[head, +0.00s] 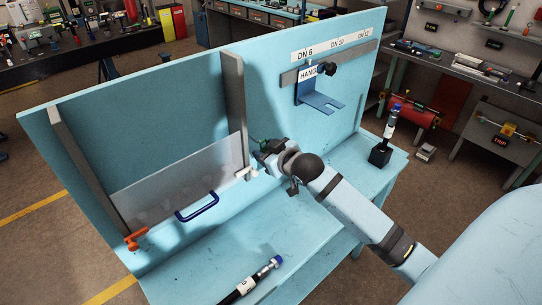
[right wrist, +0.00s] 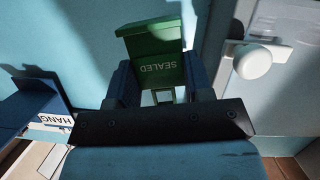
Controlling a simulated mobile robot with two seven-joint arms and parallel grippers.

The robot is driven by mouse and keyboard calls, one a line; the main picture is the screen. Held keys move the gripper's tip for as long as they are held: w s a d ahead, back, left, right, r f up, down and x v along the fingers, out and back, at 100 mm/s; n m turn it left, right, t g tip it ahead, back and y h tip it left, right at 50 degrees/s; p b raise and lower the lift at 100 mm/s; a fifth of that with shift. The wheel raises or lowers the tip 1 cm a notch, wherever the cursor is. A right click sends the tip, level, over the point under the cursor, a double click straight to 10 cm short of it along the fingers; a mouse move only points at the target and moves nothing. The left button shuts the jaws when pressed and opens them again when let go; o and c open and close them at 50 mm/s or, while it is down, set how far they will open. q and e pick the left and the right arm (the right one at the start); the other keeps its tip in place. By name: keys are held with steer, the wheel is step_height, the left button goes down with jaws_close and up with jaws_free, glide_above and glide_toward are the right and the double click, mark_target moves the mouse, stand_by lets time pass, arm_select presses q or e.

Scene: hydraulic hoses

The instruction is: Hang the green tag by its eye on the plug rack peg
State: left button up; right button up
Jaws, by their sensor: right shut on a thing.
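The green tag (right wrist: 155,55), marked SEALED, is between the two dark blue fingers of my right gripper (right wrist: 162,80) in the right wrist view. The gripper is shut on it. The lettering is upside down there, and a green frame-like part shows below it between the fingers. In the head view my right gripper (head: 262,148) is in front of the blue back panel, right of the grey upright, and mostly hides the tag. I cannot pick out the plug rack peg for certain in either view. My left gripper is not in view.
A blue forked bracket (head: 318,97) labelled HANG is on the back panel. A white knob (head: 247,173) is close by my right gripper and shows in the right wrist view (right wrist: 254,63). A hose (head: 252,280) lies on the bench; another (head: 391,122) stands in a black block.

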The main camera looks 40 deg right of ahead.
steer(key=shift+w+f, duration=0.1)
steer(key=shift+w, duration=0.45)
steer(key=shift+w+b, duration=0.5)
steer(key=shift+b, duration=0.05)
steer(key=shift+w+a+f, duration=0.1)
steer(key=shift+w+f, duration=0.1)
steer(key=shift+w, duration=0.2)
steer(key=shift+w+f+p, duration=0.2)
steer(key=shift+p, duration=0.25)
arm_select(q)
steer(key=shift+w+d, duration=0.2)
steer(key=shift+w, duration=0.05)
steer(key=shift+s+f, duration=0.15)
arm_select(e)
steer(key=o, duration=1)
